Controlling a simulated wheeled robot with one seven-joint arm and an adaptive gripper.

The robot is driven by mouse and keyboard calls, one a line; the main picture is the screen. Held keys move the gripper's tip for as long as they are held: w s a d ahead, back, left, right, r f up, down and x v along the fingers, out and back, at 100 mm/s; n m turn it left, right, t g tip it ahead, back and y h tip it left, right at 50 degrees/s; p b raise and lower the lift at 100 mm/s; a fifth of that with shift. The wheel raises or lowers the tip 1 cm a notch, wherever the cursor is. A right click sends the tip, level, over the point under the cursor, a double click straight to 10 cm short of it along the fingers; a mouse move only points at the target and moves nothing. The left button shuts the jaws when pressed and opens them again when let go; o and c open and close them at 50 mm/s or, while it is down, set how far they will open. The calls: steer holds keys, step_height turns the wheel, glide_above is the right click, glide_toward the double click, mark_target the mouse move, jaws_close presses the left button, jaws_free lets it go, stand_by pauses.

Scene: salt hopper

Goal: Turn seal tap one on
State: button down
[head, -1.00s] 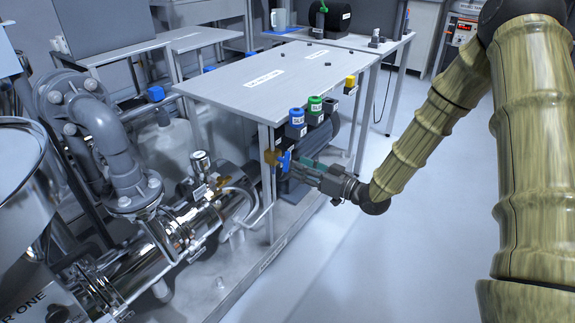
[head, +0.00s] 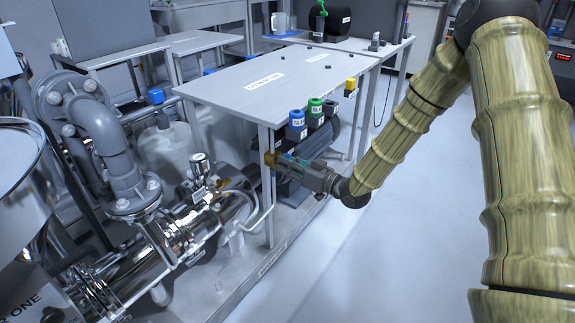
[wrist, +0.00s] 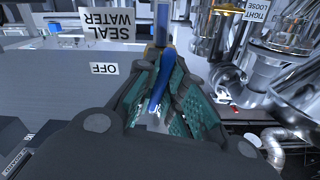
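The tap has a brass body (head: 271,159), which shows at the table's front leg in the head view. Its blue lever (wrist: 160,84) runs between my two finger pads in the wrist view. My gripper (wrist: 170,62) has teal-padded fingers that converge on the lever near their tips, and they look closed on it. In the head view my gripper (head: 287,165) reaches the tap from the right and hides most of the lever. A SEAL WATER label (wrist: 108,24) and an OFF label (wrist: 104,68) appear upside down left of the lever.
A grey table (head: 275,80) stands above the tap. Blue (head: 297,124), green (head: 315,112) and yellow (head: 350,86) fittings line its right edge. Shiny pipework (head: 150,262) lies to the left. The floor (head: 420,230) at right is clear.

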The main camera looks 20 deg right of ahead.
steer(key=shift+n+p, duration=0.3)
steer(key=shift+n, duration=1.2)
steer(key=c, duration=1.5)
jaws_free()
steer(key=v, duration=1.2)
steer(key=shift+d, duration=0.1)
